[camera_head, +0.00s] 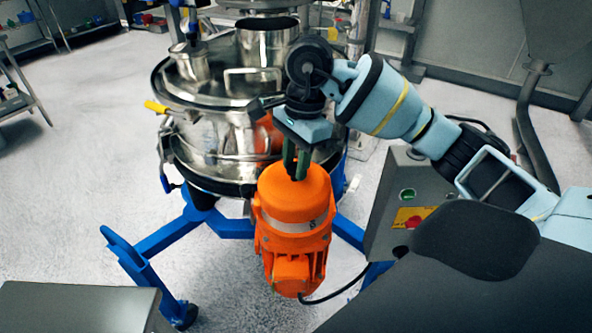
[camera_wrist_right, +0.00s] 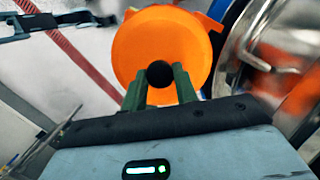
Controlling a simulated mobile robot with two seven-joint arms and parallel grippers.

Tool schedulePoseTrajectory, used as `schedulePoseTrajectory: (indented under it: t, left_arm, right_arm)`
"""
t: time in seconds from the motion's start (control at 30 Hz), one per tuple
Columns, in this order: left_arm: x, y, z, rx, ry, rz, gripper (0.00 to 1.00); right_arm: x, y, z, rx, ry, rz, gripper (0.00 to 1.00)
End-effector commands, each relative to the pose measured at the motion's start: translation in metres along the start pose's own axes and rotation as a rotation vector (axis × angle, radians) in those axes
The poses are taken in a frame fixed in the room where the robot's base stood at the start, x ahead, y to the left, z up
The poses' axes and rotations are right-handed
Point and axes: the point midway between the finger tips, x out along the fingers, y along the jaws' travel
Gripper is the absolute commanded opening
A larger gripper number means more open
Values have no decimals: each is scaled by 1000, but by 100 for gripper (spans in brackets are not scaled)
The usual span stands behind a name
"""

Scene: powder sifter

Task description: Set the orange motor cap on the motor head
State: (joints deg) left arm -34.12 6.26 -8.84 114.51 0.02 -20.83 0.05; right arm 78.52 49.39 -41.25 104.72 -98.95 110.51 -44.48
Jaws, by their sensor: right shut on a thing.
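The orange motor cap (camera_head: 277,190) is at the top of the orange motor (camera_head: 287,243), above the motor's light grey band. No gap shows between cap and motor in the head view, but I cannot tell whether the cap is fully seated. In the right wrist view the cap (camera_wrist_right: 135,48) is a round orange disc with a black knob (camera_wrist_right: 159,72) in its middle. My right gripper (camera_head: 297,174) points down from above with its green fingers on the knob. The fingers also show around the knob in the wrist view (camera_wrist_right: 160,85). My left gripper is out of view.
The steel sifter drum (camera_head: 215,150) stands just behind the motor on a blue frame (camera_head: 150,245). A grey control box (camera_head: 385,215) with a green and a red button is at right. A black cable (camera_head: 335,293) runs from the motor. Open floor (camera_head: 70,180) lies left.

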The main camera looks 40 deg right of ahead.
Motion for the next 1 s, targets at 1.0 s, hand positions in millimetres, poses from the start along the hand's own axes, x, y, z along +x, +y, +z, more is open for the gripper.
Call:
schedulePoseTrajectory:
  t: [1.0]
  left_arm:
    - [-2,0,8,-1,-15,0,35]
  right_arm:
    - [43,-6,-12,-1,0,-1,0]
